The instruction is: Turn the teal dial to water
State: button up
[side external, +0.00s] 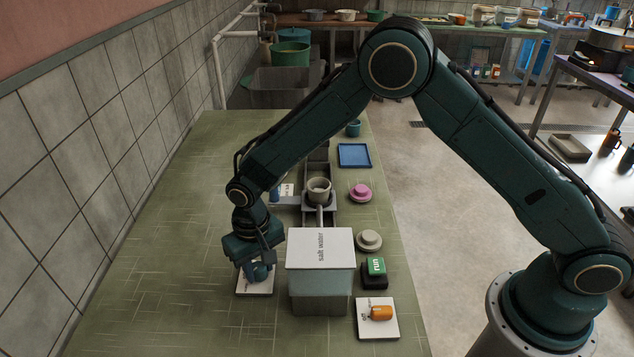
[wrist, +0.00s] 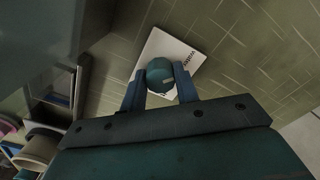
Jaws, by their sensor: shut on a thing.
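The teal dial (wrist: 160,72) sits between the two fingertips of my gripper (wrist: 160,86), which is shut on it. A pale mark shows on the dial in the wrist view. Its white base plate (wrist: 152,45) has a printed label that appears to read "water", at the upper right of the plate. In the side view my gripper (side external: 258,268) points down over the dial (side external: 262,271), left of the box labelled "salt water" (side external: 321,248). Part of the plate and its other markings are hidden by the gripper, so the dial's setting cannot be told.
The salt water box stands close to the right of my gripper. An orange dial (side external: 381,313) on a white plate and a green button box (side external: 375,268) are further right. A grey cup (side external: 319,190) and pink knob (side external: 360,192) stand behind. The bench (side external: 160,240) is clear on the left.

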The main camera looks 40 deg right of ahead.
aim_at(259, 265)
jog(key=o, duration=1)
jog(key=shift+c, duration=0.2)
jog(key=shift+r, duration=0.2)
notch_tip(259, 265, up, 14)
jog(key=shift+f, duration=0.2)
jog(key=shift+d, duration=0.1)
